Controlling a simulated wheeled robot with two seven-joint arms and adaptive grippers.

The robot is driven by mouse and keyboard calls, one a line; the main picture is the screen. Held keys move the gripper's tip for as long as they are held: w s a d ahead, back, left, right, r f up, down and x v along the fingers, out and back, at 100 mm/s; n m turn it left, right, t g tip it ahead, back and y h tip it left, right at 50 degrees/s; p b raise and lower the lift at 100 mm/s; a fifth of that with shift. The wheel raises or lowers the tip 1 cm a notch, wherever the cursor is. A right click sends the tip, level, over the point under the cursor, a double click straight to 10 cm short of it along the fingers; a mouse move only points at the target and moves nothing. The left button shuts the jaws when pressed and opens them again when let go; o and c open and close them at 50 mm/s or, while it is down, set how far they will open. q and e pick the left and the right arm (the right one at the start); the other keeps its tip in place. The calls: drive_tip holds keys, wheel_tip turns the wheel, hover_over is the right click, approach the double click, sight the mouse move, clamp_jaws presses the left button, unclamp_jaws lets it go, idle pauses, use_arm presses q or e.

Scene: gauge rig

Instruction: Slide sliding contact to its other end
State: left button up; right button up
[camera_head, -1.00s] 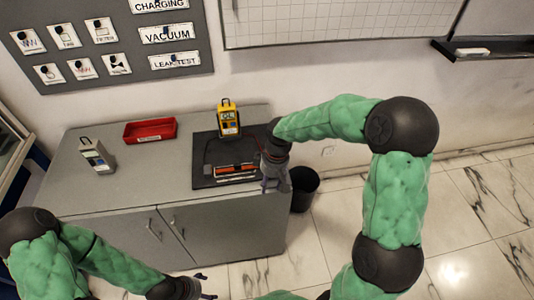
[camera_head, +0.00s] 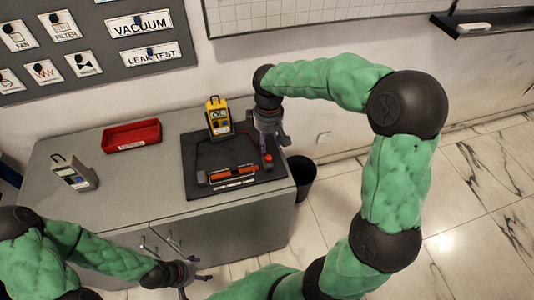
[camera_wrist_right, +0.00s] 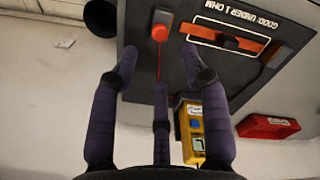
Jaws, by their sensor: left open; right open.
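A dark mat (camera_head: 200,150) on the cabinet carries an orange bar (camera_head: 232,174) in a pale frame, with a black block (camera_wrist_right: 228,41) on it. I cannot tell which of these is the sliding contact. My right gripper (camera_wrist_right: 162,70) is open and empty, its fingers spread either side of the red lead, near the knob. My left gripper (camera_head: 203,276) is open and empty in front of the cabinet.
A yellow meter (camera_head: 218,117) stands at the back of the mat. A red tray (camera_head: 132,136) and a grey device (camera_head: 73,172) stand left on the cabinet top (camera_head: 115,185). A black bin (camera_head: 303,178) is beside the cabinet.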

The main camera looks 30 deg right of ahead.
sight(268, 157)
wheel_tip(268, 157, down, 8)
drive_tip(key=shift+w+b, duration=0.1)
drive_tip(key=shift+b, duration=1.15)
clamp_jaws()
